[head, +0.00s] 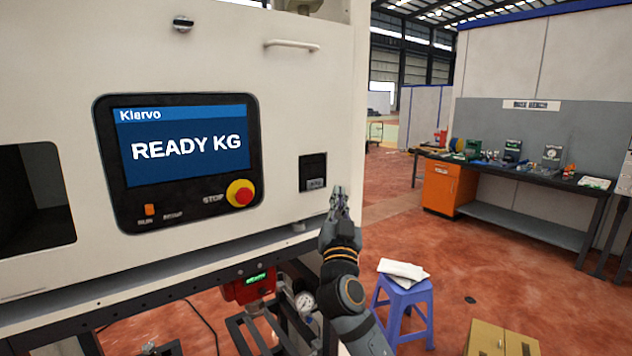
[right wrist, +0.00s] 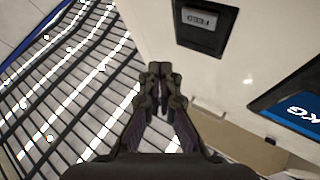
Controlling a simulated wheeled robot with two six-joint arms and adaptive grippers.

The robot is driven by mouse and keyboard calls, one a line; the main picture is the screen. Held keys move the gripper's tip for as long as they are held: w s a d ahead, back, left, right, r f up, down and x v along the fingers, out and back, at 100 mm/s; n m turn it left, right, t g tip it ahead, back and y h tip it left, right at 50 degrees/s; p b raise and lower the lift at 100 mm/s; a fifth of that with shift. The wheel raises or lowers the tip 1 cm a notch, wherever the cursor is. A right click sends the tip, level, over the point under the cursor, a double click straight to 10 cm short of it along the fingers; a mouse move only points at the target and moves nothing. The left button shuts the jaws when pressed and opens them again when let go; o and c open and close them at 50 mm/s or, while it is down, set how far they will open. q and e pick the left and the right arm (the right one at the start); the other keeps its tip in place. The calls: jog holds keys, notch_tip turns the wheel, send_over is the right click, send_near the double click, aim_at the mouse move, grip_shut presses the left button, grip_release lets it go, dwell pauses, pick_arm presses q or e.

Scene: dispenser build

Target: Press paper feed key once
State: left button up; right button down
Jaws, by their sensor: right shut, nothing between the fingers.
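The paper feed key (head: 315,184) is a small grey labelled key in the lower part of a black recessed panel (head: 313,163) on the cream machine front, right of the screen. In the right wrist view the key (right wrist: 199,18) sits near the top, in its black panel (right wrist: 214,42). My right gripper (head: 339,190) is shut and empty, just right of and slightly below the key in the head view. In the right wrist view its closed fingertips (right wrist: 160,68) are below and left of the key, with a visible gap. My left gripper is not in view.
The machine's display (head: 176,150) reads "READY KG". A red stop button (head: 243,196) on a yellow base is left of the key. A blue stool (head: 402,306) with papers stands below right. A workbench (head: 520,173) is farther back, with open red floor before it.

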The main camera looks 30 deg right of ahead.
aim_at(315, 183)
jog(key=w, duration=0.2)
jog(key=w+b, duration=0.1)
jog(key=w, duration=0.3)
jog(key=shift+a, duration=0.3)
jog(key=shift+s, duration=0.1)
dwell(0.8)
jog(key=shift+w+b, duration=0.45)
jog(key=shift+b, duration=0.25)
